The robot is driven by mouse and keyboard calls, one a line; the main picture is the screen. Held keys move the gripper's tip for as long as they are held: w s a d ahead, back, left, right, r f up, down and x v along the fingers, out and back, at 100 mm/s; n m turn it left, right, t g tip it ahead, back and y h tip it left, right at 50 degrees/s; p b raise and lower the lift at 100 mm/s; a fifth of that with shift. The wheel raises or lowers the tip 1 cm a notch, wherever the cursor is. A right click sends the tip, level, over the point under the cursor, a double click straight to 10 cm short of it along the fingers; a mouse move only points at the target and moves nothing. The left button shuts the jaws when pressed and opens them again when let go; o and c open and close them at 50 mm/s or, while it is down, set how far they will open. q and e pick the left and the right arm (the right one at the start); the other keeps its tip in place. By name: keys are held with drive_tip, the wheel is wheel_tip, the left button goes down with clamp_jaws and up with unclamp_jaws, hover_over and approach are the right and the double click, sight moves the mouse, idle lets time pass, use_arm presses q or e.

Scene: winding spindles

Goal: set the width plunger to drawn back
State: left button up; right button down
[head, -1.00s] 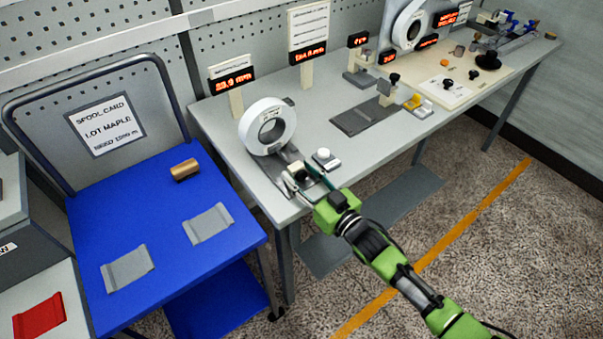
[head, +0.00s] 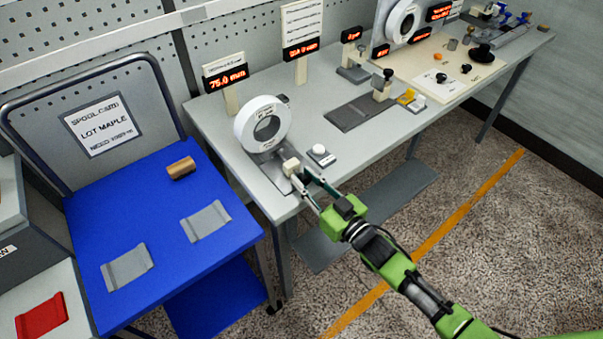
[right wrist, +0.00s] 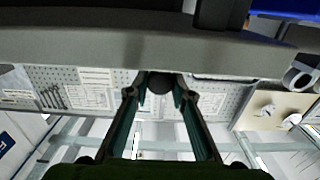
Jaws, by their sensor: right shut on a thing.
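The width plunger's dark round knob (right wrist: 160,83) sits between my right fingertips in the right wrist view. In the head view my right gripper (head: 308,187) is shut on it at the front edge of the bench, and its fingers mostly hide the knob. A cream block (head: 291,167) stands just beyond the fingertips, on a grey base plate in front of a white ring-shaped gauge (head: 263,124). The orange display (head: 226,79) behind the gauge reads 75.0 mm. My left gripper is in neither view.
A white button (head: 319,150) on a small grey base stands close to the right of the gripper. A blue cart (head: 150,225) with a copper-coloured spool (head: 181,168) stands to the left. A dark mat (head: 355,113) and other fixtures lie further along the bench.

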drive_tip(key=shift+f, duration=0.1)
drive_tip(key=c, duration=1.7)
unclamp_jaws()
drive_tip(key=shift+s+d, duration=0.1)
drive_tip(key=v, duration=1.2)
